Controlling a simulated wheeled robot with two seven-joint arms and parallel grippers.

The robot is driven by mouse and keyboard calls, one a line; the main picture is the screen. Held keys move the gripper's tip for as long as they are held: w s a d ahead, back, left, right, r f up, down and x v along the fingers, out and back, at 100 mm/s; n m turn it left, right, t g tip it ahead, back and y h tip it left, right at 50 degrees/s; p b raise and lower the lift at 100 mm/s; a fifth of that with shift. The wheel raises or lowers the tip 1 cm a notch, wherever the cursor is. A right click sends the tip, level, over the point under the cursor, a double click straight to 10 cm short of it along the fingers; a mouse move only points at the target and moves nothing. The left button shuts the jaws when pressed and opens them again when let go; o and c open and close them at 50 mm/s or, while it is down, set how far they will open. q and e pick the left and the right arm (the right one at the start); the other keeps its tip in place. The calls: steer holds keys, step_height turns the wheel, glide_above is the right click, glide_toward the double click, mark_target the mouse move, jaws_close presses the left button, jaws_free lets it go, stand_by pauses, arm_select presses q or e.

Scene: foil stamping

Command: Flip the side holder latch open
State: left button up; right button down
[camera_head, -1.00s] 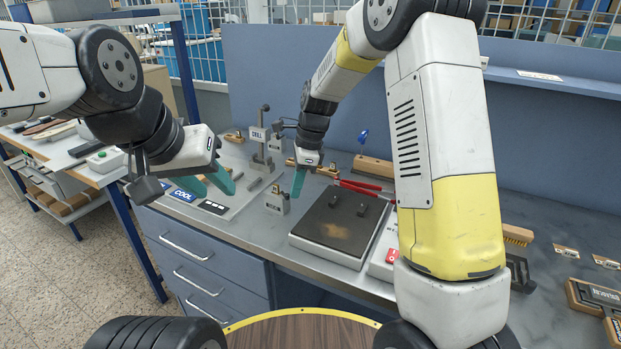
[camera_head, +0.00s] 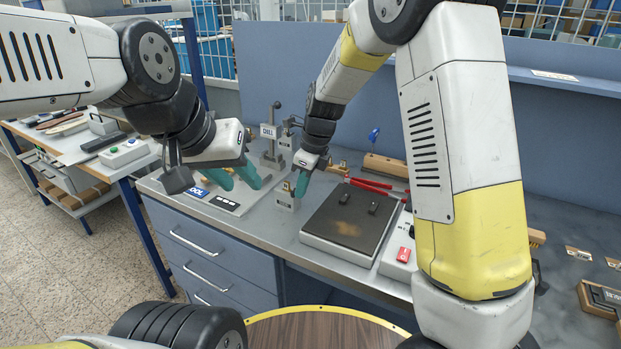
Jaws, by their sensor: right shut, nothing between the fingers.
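A small grey metal holder block (camera_head: 286,201) stands on the bench just left of the black-topped plate. It appears to be the side holder; its latch is too small to make out. My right gripper (camera_head: 301,188) is shut and empty, pointing down with its teal fingertips beside the block's upper right side. I cannot tell whether they touch it. My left gripper (camera_head: 236,180) is open and empty, over the board with the label plates at the left. A post stand with a small sign (camera_head: 268,131) rises behind the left gripper.
The black-topped plate (camera_head: 347,222) carries two small dark blocks. Red-handled pliers (camera_head: 370,186) lie behind it. A control box with a red switch (camera_head: 403,256) is at its right. Label plates (camera_head: 228,203) lie under my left gripper. A wooden block (camera_head: 385,165) lies at the back.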

steer(key=shift+s+a+m+t, duration=0.25)
steer(key=shift+a+m, duration=0.3)
steer(key=shift+m, duration=0.65)
steer(key=shift+a, duration=0.1)
